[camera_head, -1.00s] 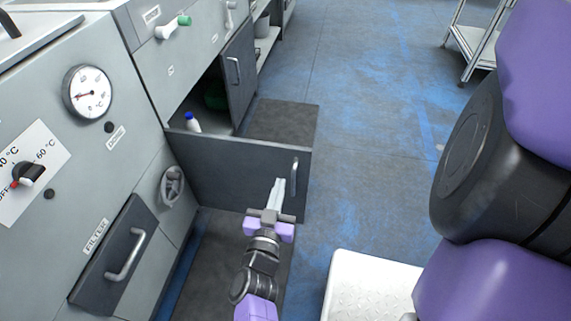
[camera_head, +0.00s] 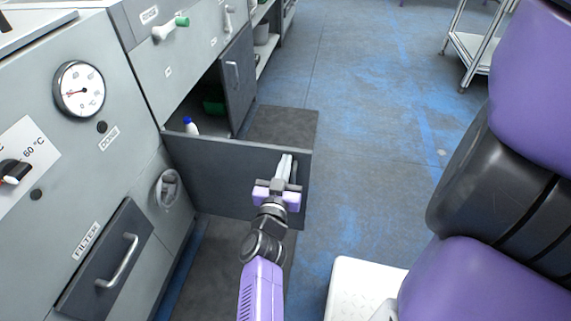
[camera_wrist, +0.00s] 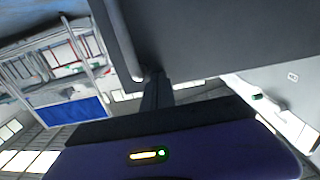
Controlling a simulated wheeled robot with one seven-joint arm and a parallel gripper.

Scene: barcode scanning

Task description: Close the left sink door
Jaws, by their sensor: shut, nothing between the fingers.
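The left sink door (camera_head: 215,178), a dark grey panel, stands swung out from the cabinet. Its metal handle (camera_head: 297,172) is near the free edge. My gripper (camera_head: 286,165) is shut and empty, in front of the door's outer face just left of the handle. In the wrist view the door (camera_wrist: 225,35) fills the top, its handle (camera_wrist: 122,42) shows left of centre, and my gripper's closed fingers (camera_wrist: 157,94) point towards it. I cannot tell whether they touch the door or handle.
The other sink door (camera_head: 237,80) is also open farther back. A white bottle with a blue cap (camera_head: 190,126) stands inside the cabinet. A drawer marked FILTER (camera_head: 105,262) is at lower left.

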